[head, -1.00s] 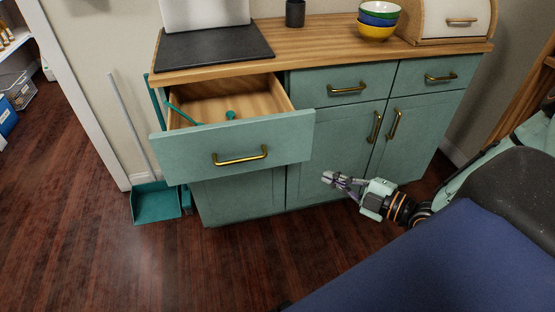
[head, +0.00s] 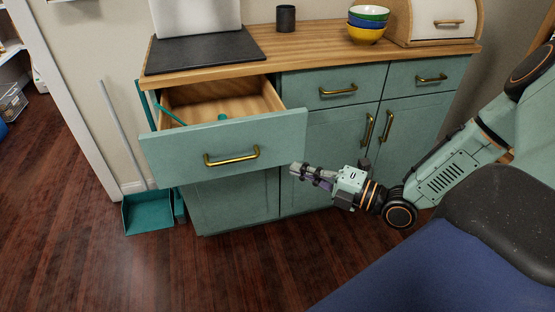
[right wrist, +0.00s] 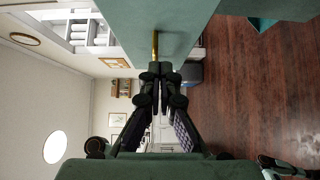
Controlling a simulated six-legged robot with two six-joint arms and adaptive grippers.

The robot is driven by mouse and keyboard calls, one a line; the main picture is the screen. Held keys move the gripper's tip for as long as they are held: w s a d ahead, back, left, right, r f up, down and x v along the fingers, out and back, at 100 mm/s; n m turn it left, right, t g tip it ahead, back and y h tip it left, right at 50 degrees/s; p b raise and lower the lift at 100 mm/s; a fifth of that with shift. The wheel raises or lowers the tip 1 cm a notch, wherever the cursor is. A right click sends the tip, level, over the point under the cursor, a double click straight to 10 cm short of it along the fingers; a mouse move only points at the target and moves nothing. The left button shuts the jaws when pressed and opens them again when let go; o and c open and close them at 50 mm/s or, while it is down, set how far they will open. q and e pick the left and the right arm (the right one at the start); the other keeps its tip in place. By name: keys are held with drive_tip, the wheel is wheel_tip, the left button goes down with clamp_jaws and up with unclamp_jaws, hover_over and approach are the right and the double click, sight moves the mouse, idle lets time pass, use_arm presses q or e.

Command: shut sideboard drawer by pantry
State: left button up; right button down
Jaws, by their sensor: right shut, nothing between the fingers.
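The sideboard (head: 240,203) is green with a wooden top. Its left drawer (head: 181,149) is pulled well out, with a brass handle (head: 231,157) on its front and teal utensils inside. My right gripper (head: 294,170) is shut and empty, just right of and below the drawer front's right end in the head view. In the right wrist view the shut fingertips (right wrist: 160,70) point toward a green panel (right wrist: 170,20) with a brass handle (right wrist: 155,46). I cannot tell whether they touch it. My left gripper is not in view.
The other drawers and doors are shut. A black mat (head: 205,50), dark cup (head: 286,18), stacked bowls (head: 367,27) and bread box (head: 435,22) stand on top. A teal dustpan (head: 149,212) stands left of the sideboard. The wooden floor (head: 240,270) in front is clear.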

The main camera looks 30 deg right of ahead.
sight(263, 147)
drive_tip(key=shift+w+a+b, duration=0.25)
drive_tip(key=shift+w+b, duration=0.65)
drive_tip(key=shift+w, duration=0.5)
drive_tip(key=shift+w+a+b, duration=0.25)
drive_tip(key=shift+w+b, duration=0.7)
drive_tip(key=shift+w, duration=0.4)
drive_tip(key=shift+w+a+b, duration=0.25)
drive_tip(key=shift+w+b, duration=0.65)
drive_tip(key=shift+w, duration=0.5)
drive_tip(key=shift+w, duration=0.1)
